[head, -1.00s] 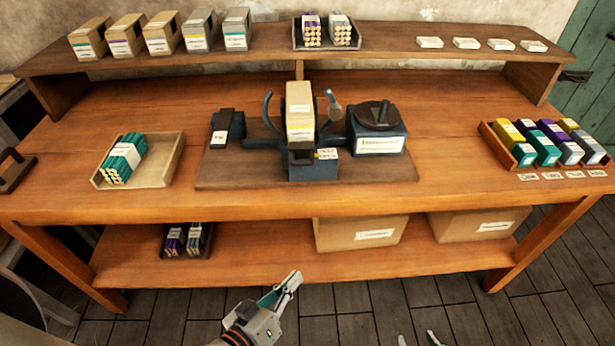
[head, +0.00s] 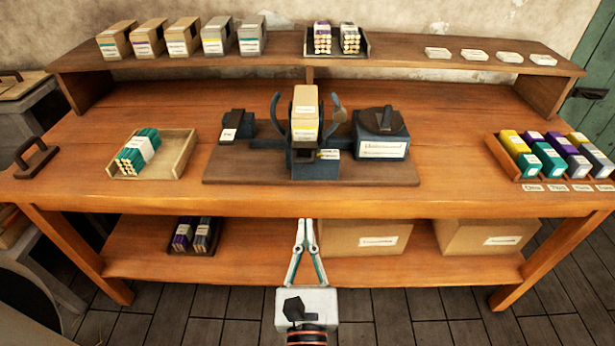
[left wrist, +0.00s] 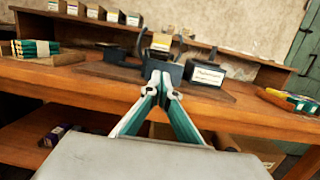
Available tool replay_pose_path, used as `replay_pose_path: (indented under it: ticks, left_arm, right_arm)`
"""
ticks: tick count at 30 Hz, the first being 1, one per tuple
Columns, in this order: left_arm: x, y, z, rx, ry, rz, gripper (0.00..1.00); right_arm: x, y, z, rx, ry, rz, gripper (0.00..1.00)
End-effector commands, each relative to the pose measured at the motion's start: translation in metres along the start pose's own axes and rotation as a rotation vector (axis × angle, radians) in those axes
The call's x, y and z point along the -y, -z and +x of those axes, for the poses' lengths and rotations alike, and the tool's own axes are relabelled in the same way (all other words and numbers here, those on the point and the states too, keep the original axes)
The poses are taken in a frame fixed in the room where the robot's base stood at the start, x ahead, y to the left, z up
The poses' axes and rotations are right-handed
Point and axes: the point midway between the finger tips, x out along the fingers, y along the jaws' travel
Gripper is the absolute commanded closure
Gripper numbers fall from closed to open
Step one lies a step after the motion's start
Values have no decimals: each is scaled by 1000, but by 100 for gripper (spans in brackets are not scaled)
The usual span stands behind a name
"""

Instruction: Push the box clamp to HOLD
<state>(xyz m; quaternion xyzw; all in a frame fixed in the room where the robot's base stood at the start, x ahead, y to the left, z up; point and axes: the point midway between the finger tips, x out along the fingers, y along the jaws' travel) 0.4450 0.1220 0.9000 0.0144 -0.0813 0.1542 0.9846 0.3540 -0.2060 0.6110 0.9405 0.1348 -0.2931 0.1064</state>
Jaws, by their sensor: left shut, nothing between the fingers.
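A small label (head: 329,154) is on the holder, too small to read. A dark block (head: 237,122) with a white tag stands to its left. I cannot tell which part is the box clamp. My left gripper (head: 305,222) is shut and empty, in front of the table's front edge and pointing toward the press. It also shows in the left wrist view (left wrist: 161,76). My right gripper is out of view.
A blue unit with a dark crank (head: 382,135) stands right of the holder. A tray (head: 180,155) with teal bundles is at left; a tray of coloured boxes (head: 493,146) is at right. The back shelf (head: 400,62) holds boxes. The front table strip is clear.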

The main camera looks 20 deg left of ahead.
Motion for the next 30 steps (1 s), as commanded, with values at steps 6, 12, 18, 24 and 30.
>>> replay_pose_path:
  ticks: [6,12,18,24,30]
  left_arm:
    - [0,0,0,-2,-3,-8,100]
    - [0,-1,4,0,-2,-5,100]
    - [0,-3,30,3,-3,-4,100]
    - [0,-3,70,4,-3,-4,100]
    - [0,-3,107,3,-2,-2,100]
  right_arm:
    - [0,2,0,-3,-1,0,60]
    - [0,3,0,-5,-1,0,60]
    - [-1,10,-2,-12,0,4,60]
    - [1,15,-5,-15,4,13,60]
    - [2,14,-9,-6,6,15,60]
